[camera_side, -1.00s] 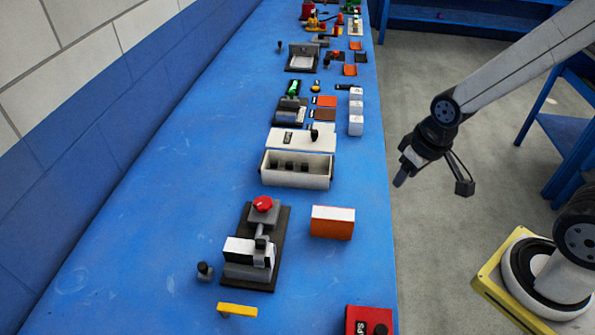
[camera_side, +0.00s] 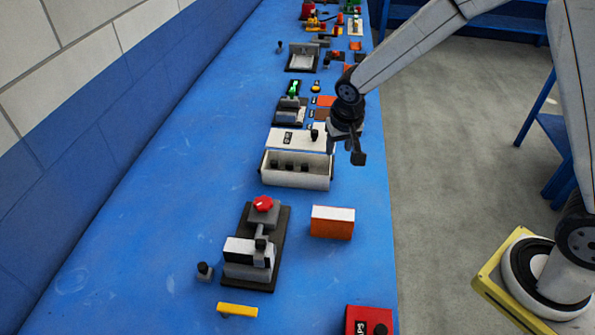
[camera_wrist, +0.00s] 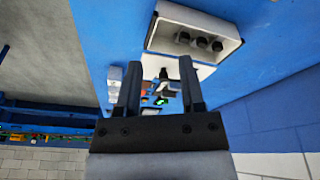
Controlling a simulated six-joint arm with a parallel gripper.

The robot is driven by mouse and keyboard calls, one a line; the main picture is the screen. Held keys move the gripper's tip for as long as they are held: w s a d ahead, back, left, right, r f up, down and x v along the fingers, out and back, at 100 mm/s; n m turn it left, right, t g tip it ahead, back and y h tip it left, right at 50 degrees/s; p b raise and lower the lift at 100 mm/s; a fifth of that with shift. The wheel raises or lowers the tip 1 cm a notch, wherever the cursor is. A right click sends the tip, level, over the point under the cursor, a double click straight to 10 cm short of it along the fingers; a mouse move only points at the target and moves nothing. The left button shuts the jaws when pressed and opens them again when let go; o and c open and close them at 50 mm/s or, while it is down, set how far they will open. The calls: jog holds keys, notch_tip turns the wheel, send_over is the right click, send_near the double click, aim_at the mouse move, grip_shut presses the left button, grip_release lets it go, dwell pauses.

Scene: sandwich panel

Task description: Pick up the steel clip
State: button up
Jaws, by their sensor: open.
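I cannot single out the steel clip in either view. Small grey and dark parts lie farther along the blue bench, too small to tell apart. My gripper (camera_side: 334,150) is over the right part of the bench, beside the open white box, with its fingers pointing down and partly hidden by the wrist. In the wrist view my gripper (camera_wrist: 160,72) shows two dark fingers apart, with nothing held between them. Small parts of the bench, one of them green (camera_wrist: 160,101), show beyond and between the fingers.
The open white box (camera_side: 296,181) holds several dark pieces, with a white panel (camera_side: 288,137) behind it. Nearer stand a fixture with a red knob (camera_side: 263,204), an orange block (camera_side: 332,228), a yellow bar (camera_side: 237,310) and a red box (camera_side: 368,320). The bench's left side is clear.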

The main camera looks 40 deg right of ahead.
aim_at(289, 163)
jog(key=w+a+f+m+h, duration=0.1)
jog(key=w+a+f+m, duration=0.1)
jog(key=w+f, duration=0.2)
jog(key=w+a+f+m+h, duration=0.1)
jog(key=w+a+f+m, duration=0.2)
jog(key=w, duration=0.6)
jog(key=shift+w+f+t, duration=0.3)
jog(key=shift+w+f, duration=0.05)
jog(key=shift+f, duration=0.5)
jog(key=shift+d, duration=0.1)
jog(key=shift+x, duration=1.25)
jog(key=shift+f, duration=0.1)
jog(key=shift+x, duration=2.55)
jog(key=shift+d, duration=0.1)
grip_shut()
